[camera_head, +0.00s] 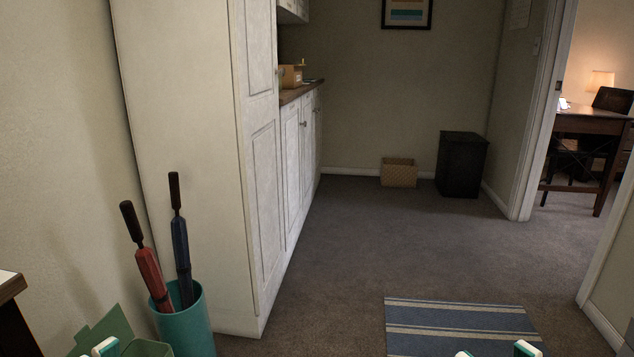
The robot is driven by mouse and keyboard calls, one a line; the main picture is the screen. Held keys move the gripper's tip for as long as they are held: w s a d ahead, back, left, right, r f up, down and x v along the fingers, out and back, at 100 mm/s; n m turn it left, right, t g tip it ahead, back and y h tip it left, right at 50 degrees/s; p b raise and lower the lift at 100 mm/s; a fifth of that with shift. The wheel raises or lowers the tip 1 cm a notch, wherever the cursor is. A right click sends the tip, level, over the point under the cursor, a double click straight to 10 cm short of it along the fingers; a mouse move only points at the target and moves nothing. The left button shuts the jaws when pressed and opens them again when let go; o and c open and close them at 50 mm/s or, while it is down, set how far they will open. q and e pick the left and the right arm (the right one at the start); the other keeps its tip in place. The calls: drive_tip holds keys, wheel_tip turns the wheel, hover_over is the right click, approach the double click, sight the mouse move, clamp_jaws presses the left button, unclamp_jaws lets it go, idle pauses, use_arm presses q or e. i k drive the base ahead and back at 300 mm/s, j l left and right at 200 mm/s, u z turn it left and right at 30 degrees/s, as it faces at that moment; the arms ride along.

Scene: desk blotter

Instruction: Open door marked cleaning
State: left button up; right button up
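A tall white cabinet (190,150) stands left of centre. Its panelled front faces right and shows at a steep angle, with an upper door (259,45) and a lower door (265,200), both looking shut. Lower white cabinet doors (296,165) with small knobs continue behind it under a wooden counter. I can read no "cleaning" mark on any door from here. My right gripper (494,353) shows at the bottom edge as two separated white and teal tips with nothing between them, over the striped rug. My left gripper (105,347) barely shows at the bottom left, largely cut off.
A teal bin (187,325) with two umbrellas stands before the tall cabinet, beside a green box (110,330). A striped rug (450,318) lies in front. A basket (398,172) and black bin (461,163) stand at the back. Carpet between is clear; a doorway opens right.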

sight(291, 120)
drive_tip(key=i+z, duration=0.35)
drive_tip(key=i, duration=1.75)
drive_tip(key=i+u, duration=0.15)
drive_tip(key=i, duration=0.3)
drive_tip(key=i+l+u, duration=0.15)
drive_tip(key=i, duration=0.35)
drive_tip(key=i+l+u, duration=0.15)
drive_tip(key=i, duration=0.3)
drive_tip(key=i+l+u, duration=0.15)
drive_tip(key=i, duration=0.3)
drive_tip(key=i+l+u, duration=0.1)
drive_tip(key=i+l, duration=0.25)
drive_tip(key=i, duration=0.1)
